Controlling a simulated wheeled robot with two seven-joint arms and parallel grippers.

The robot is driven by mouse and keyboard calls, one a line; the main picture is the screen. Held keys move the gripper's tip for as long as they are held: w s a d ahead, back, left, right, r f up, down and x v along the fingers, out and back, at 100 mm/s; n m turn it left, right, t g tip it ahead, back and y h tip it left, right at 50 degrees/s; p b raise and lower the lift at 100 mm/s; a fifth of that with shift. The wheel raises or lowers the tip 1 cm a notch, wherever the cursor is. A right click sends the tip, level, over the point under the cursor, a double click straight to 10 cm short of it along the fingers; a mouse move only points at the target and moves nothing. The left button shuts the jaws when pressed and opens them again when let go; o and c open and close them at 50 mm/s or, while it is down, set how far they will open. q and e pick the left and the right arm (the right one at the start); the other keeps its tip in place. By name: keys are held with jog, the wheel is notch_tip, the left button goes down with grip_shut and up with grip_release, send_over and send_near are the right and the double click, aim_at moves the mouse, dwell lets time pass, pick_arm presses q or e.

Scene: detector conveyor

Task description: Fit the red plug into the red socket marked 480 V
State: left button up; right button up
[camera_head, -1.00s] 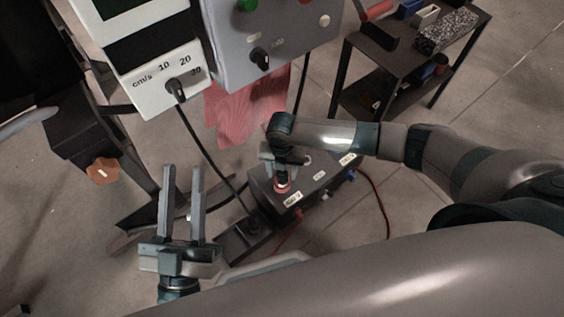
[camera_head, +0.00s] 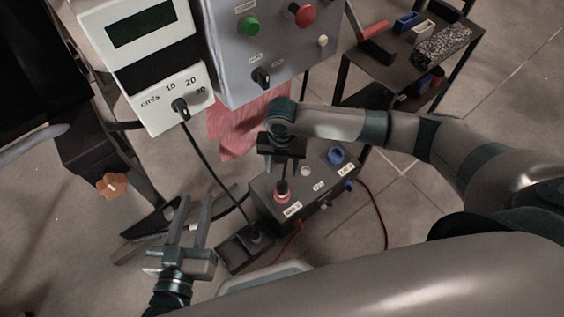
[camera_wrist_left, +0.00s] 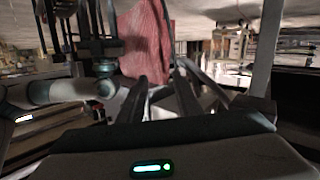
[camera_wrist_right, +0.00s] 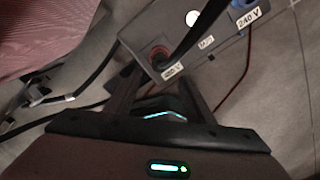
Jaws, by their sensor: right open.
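The dark socket box (camera_head: 262,197) stands on the floor side of the scene, below the control panel. Its red socket (camera_head: 282,197) is at the near left end, by a white label. A dark stem (camera_head: 282,185) rises from the red ring and appears to be the red plug's body; its seating depth is unclear. The red ring also shows in the right wrist view (camera_wrist_right: 158,53). My right gripper (camera_head: 282,160) is open just above the red socket, its fingers apart from the ring. My left gripper (camera_head: 197,212) is open and empty, left of the box.
A white socket (camera_head: 305,171) and a blue socket (camera_head: 336,155) share the box top. A small dark tray (camera_head: 232,252) with a black cable lies at its left. A red cable (camera_head: 384,215) runs right. The control panel (camera_head: 280,50) and a shelf (camera_head: 400,65) stand behind.

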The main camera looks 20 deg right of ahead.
pick_arm(q)
jog(key=shift+s+a+f+g, duration=0.15)
jog(key=shift+f+g, duration=0.15)
jog(key=shift+f, duration=0.25)
pick_arm(e)
jog(key=shift+r, duration=0.55)
jog(key=s+a+r+m+t+y, duration=0.2)
jog(key=s+a+m+y, duration=0.25)
jog(key=a, duration=0.55)
jog(key=s+a+r+m+t+y, duration=0.2)
jog(key=s+a+m+y, duration=0.3)
jog(key=a, duration=0.4)
jog(key=s+d+r+m+t+h, duration=0.3)
jog(key=d+r+m+t, duration=0.7)
jog(key=d+m, duration=0.4)
jog(key=r+m+h, duration=0.1)
jog(key=m, duration=0.3)
jog(key=shift+s+r+m+t, duration=0.3)
jog(key=shift+s+m, duration=0.05)
pick_arm(q)
jog(key=shift+f, duration=0.2)
pick_arm(e)
jog(key=shift+a+f, duration=0.1)
jog(key=shift+f, duration=0.05)
